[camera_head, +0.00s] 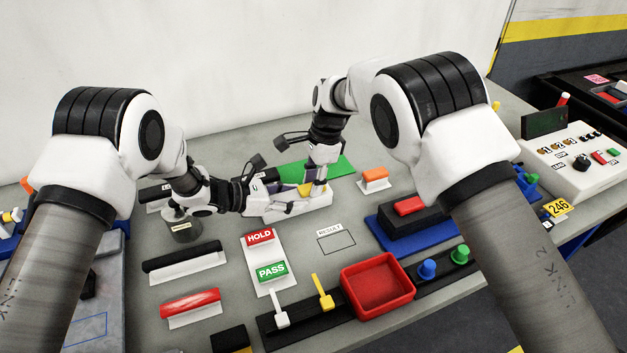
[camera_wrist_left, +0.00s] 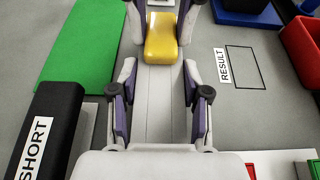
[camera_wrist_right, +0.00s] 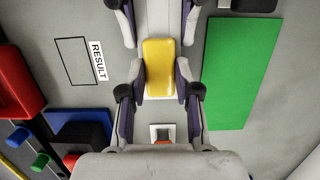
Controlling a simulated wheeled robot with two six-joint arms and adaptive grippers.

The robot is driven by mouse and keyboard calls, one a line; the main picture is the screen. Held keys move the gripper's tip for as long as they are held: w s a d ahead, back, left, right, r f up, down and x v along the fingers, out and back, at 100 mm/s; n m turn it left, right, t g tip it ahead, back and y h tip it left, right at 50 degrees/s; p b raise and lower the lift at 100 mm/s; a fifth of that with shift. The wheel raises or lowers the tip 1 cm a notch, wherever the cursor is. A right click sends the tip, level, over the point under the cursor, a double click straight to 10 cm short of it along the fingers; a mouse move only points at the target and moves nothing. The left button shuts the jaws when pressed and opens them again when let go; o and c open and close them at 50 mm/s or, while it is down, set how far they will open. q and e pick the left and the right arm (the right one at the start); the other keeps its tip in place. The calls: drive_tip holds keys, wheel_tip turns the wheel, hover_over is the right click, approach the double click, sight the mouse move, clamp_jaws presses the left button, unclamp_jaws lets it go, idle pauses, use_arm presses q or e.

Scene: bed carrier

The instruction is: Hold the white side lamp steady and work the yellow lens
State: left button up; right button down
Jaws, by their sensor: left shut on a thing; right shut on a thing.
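The white side lamp (camera_head: 322,201) lies on the grey table in front of a green mat, and its pale body (camera_wrist_left: 160,110) runs between my left fingers in the left wrist view. My left gripper (camera_head: 283,203) is shut across the lamp body. The yellow lens (camera_wrist_right: 158,70) sits on top of the lamp and also shows in the left wrist view (camera_wrist_left: 162,42). My right gripper (camera_head: 313,184) comes down from above and is shut on the lens, with a finger along each side. In the head view the grippers partly hide lamp and lens.
The green mat (camera_head: 342,168) lies behind the lamp. A grey jar (camera_head: 185,231) stands close below my left wrist. The HOLD and PASS card (camera_head: 265,254), an empty red bin (camera_head: 377,287) and a blue tray (camera_head: 408,238) are nearer. The RESULT outline (camera_head: 337,242) is bare.

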sight(309, 187)
drive_tip(key=shift+r, duration=0.35)
drive_tip(key=shift+a+v, duration=0.2)
drive_tip(key=shift+v, duration=0.75)
drive_tip(key=shift+a+v, duration=0.15)
drive_tip(key=shift+v, duration=0.75)
drive_tip(key=shift+s+r, duration=0.1)
drive_tip(key=shift+s, duration=0.05)
use_arm(q)
drive_tip(key=o, duration=1.4)
drive_tip(key=shift+c, duration=0.2)
